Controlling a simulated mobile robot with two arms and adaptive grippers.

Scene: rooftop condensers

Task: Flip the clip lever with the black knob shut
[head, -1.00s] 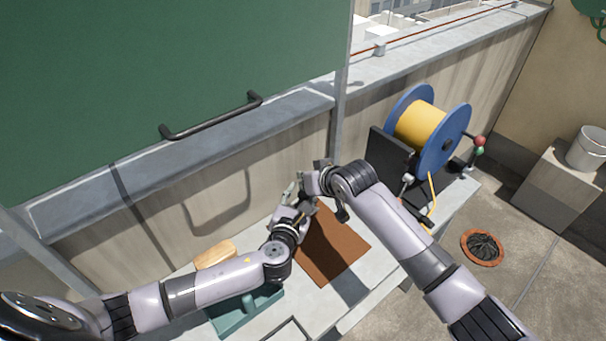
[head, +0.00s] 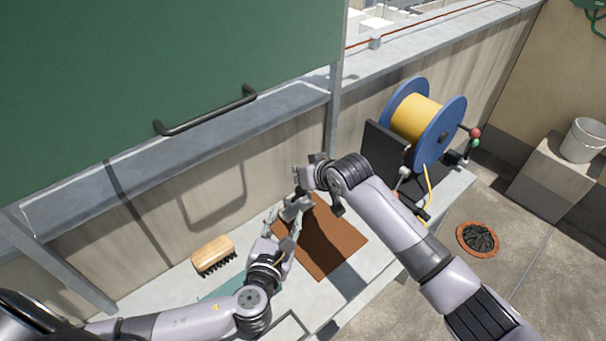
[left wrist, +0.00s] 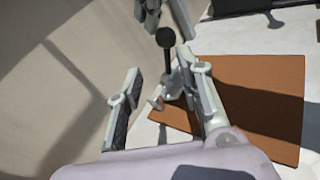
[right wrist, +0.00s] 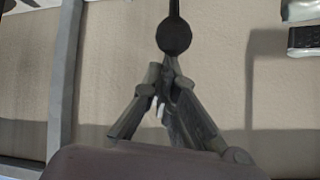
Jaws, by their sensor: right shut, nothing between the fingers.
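The clip lever with the black knob (left wrist: 166,37) stands upright at the far left corner of the brown mat in the left wrist view. The black knob (right wrist: 173,36) also shows in the right wrist view, just beyond my right fingertips. My right gripper (right wrist: 168,62) is shut and empty; whether it touches the knob is unclear. My left gripper (left wrist: 160,65) is open, its two fingers spread either side of the lever's lower part, with nothing held. In the head view my left gripper (head: 287,212) is below my right gripper (head: 305,175), and the arms hide the lever.
The brown mat (head: 335,245) lies on the bench against the wall. A wooden brush (head: 213,254) and a partly hidden teal tray (head: 220,290) are left of it. A blue reel with yellow cable (head: 415,118) stands to the right. A green panel (head: 150,60) overhangs the back left.

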